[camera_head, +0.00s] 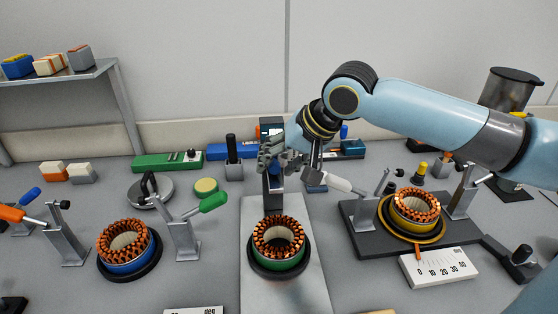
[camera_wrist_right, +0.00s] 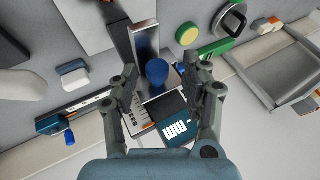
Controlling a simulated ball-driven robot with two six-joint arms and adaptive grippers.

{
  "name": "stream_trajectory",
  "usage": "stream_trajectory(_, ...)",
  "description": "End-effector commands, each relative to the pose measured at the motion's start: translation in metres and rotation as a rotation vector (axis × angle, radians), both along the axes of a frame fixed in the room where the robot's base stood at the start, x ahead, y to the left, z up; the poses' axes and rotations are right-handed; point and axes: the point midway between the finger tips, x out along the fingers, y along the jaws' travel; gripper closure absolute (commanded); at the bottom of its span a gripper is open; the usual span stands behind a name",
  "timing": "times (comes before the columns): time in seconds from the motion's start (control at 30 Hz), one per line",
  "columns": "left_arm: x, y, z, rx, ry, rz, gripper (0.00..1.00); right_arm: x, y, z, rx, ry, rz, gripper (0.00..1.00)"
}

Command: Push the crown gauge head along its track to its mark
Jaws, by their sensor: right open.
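The gauge stands at the back middle, behind a green-based stator (camera_head: 278,262) with copper windings on a pale plate. Its dark upright post (camera_head: 272,203) is partly hidden by my right gripper (camera_head: 272,158). In the right wrist view, a metal track (camera_wrist_right: 145,40), a blue ball knob (camera_wrist_right: 157,70), a white scale (camera_wrist_right: 135,118) and a dark display box (camera_wrist_right: 175,128) show. My right gripper is open, one finger on each side of the blue knob. I cannot tell whether the fingers touch it. The head's mark is not readable. My left gripper is not in view.
A blue-ringed stator (camera_head: 125,268) with a green-handled clamp (camera_head: 183,235) is at left. A yellow-ringed stator (camera_head: 413,228) sits in a dark fixture at right, with a white scale (camera_head: 440,268) in front. Green (camera_head: 165,160) and blue boxes line the back. A shelf (camera_head: 60,78) is back left.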

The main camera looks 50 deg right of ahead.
Motion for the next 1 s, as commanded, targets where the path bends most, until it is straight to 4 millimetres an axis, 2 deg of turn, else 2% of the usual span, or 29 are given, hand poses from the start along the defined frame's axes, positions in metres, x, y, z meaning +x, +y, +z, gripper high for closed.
stream_trajectory(0.17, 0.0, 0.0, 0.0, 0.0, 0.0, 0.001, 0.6, -0.004, -0.002, 0.004, -0.003, 0.003, -0.001, 0.53)
stream_trajectory(0.6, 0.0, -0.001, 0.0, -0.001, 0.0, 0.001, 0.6, -0.034, -0.009, 0.049, -0.011, -0.001, 0.001, 0.53)
stream_trajectory(1.0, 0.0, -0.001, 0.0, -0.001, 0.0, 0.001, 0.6, -0.042, -0.007, 0.061, 0.0, 0.001, 0.0, 0.53)
